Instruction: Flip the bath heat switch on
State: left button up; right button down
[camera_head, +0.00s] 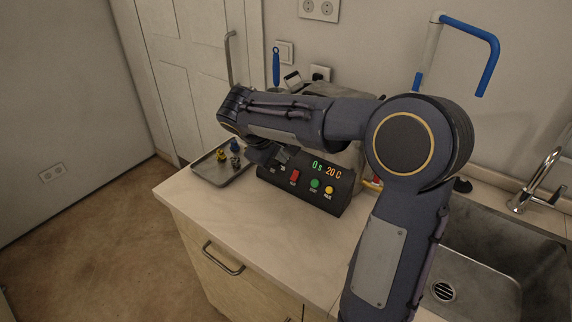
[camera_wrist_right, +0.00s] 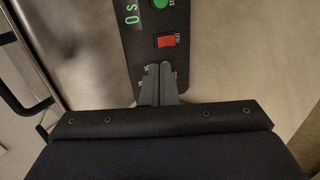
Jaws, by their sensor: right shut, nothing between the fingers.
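The control panel (camera_head: 306,186) is a dark sloped box on the counter, with a lit display reading 0 s and 20 C. It carries a red switch (camera_head: 296,175), which also shows in the right wrist view (camera_wrist_right: 167,41), a green button (camera_head: 315,183) and a yellow button (camera_head: 329,190). The small labels are too blurred to read, so I cannot tell which control is the bath heat switch. My right gripper (camera_head: 281,156) is shut and empty at the panel's left end. In the right wrist view its fingertips (camera_wrist_right: 158,68) cover part of the panel beside the red switch; contact is unclear.
A metal tray (camera_head: 207,175) with small blue, dark and yellow items lies left of the panel. The metal body behind the panel is partly hidden by my right arm. A sink (camera_head: 480,285) with a tap (camera_head: 540,180) is at right. The front counter (camera_head: 235,215) is clear.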

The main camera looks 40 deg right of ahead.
aim_at(293, 179)
jog(key=v, duration=0.4)
jog(key=shift+r, duration=0.2)
jog(key=shift+a+f+y+p, duration=0.15)
jog(key=shift+f+y+p, duration=0.3)
jog(key=shift+p, duration=0.35)
jog(key=p+x, duration=0.1)
jog(key=x, duration=1.2)
jog(key=shift+s+f, duration=0.1)
jog(key=shift+f, duration=0.35)
